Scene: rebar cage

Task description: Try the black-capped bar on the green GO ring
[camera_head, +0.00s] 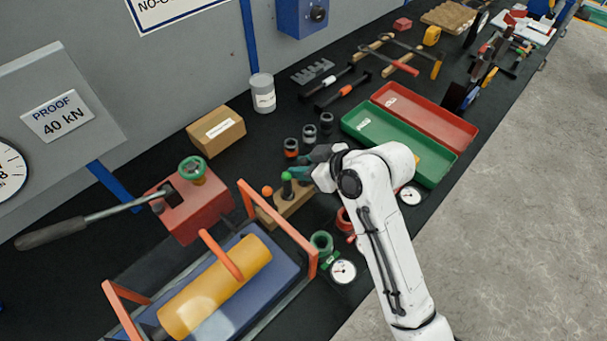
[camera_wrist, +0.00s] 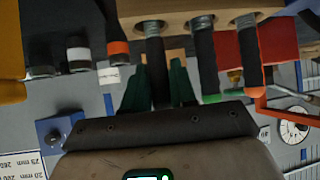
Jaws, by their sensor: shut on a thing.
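A wooden rack (camera_head: 294,203) holds upright bars, one with an orange cap (camera_head: 267,191) and one with a green cap (camera_head: 287,177). My gripper (camera_head: 300,172) is at the rack's right end. In the wrist view its dark green fingers (camera_wrist: 160,90) are shut on the black-capped bar (camera_wrist: 155,62). That bar's threaded end is at the rack, beside the other two bars; its cap is hidden by the fingers. The green GO ring (camera_head: 321,243) stands on the bench in front of the rack, by a dial (camera_head: 343,271).
A red ring (camera_head: 344,219) is partly hidden behind my arm. An orange-framed cradle with a yellow cylinder (camera_head: 217,284) stands left of the green ring. Several small collars (camera_head: 309,132) stand behind the rack. Green (camera_head: 398,145) and red (camera_head: 425,116) trays lie to the right.

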